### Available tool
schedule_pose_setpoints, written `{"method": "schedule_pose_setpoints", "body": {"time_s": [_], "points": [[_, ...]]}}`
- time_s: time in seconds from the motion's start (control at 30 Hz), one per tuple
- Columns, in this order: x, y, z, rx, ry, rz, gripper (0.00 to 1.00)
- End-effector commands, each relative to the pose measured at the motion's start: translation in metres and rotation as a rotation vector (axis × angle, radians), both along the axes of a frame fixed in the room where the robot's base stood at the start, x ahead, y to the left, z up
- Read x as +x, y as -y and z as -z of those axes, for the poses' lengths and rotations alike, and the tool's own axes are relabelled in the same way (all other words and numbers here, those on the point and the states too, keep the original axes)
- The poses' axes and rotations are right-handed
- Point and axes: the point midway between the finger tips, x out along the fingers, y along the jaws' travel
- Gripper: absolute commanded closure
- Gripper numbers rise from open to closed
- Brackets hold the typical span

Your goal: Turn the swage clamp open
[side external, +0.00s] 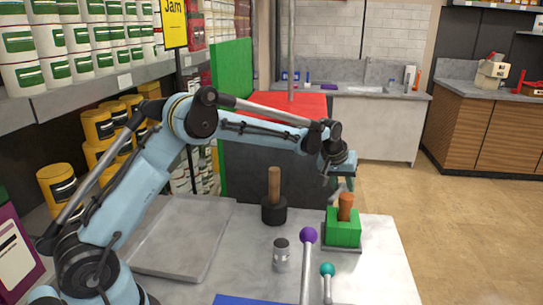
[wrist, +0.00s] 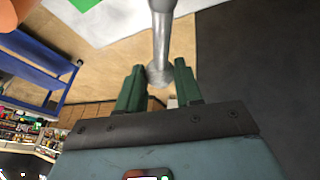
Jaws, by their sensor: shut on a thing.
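My gripper (side external: 343,182) is at the right above the worktable, close over the green block (side external: 344,228) with its brown peg. In the wrist view my gripper (wrist: 160,88) has its two green fingers on either side of a grey metal rod (wrist: 161,40) with a rounded end, and it is shut on it. The rod's far end is cut off by the frame, and I cannot make it out in the side view. I cannot tell for certain which part is the swage clamp. A purple-knobbed lever (side external: 308,236) and a teal-knobbed lever (side external: 327,270) stand at the front.
A black round base with a wooden handle (side external: 274,204) and a small grey cylinder (side external: 281,254) stand on the worktable (side external: 375,268). A grey tray (side external: 180,238) lies at the left. A red-topped surface with a vertical pole (side external: 291,50) is behind. The floor at the right is clear.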

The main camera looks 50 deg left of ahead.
Motion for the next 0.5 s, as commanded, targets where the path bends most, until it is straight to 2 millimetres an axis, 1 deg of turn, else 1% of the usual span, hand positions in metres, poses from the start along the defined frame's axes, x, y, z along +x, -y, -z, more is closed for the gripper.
{"method": "schedule_pose_setpoints", "body": {"time_s": [0.27,0.5], "points": [[0.003,0.018,0.0,-0.002,0.0,0.248,1.0],[0.002,0.034,-0.001,-0.003,-0.001,0.476,1.0]]}}
